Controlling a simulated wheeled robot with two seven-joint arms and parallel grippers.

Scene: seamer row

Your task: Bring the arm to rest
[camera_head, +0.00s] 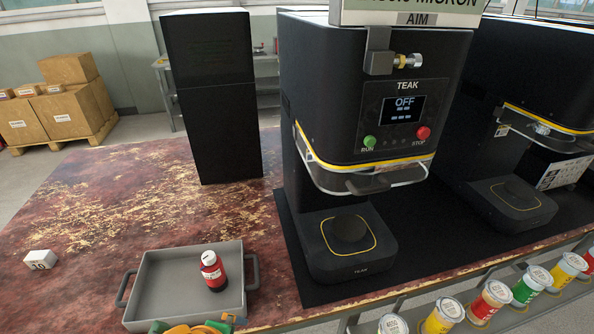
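Neither of my grippers shows in the head view, and no part of my arms can be made out. The black TEAK seamer machine (310,105) stands at the centre on a dark mat, its display (404,109) reading OFF. It has a green RUN button (369,142) and a red STOP button (422,133). Its round base plate (348,233) is bare. A grey tray (165,270) with side handles sits at the front left. A red bottle with a white cap (213,272) stands upright in it.
Green and orange items (190,328) are cut off at the bottom edge. A white block marked 20 (40,260) lies at left. A tall black box (215,100) stands behind. A second machine (520,100) and a row of coloured cans (490,300) are at right. The left tabletop is mostly clear.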

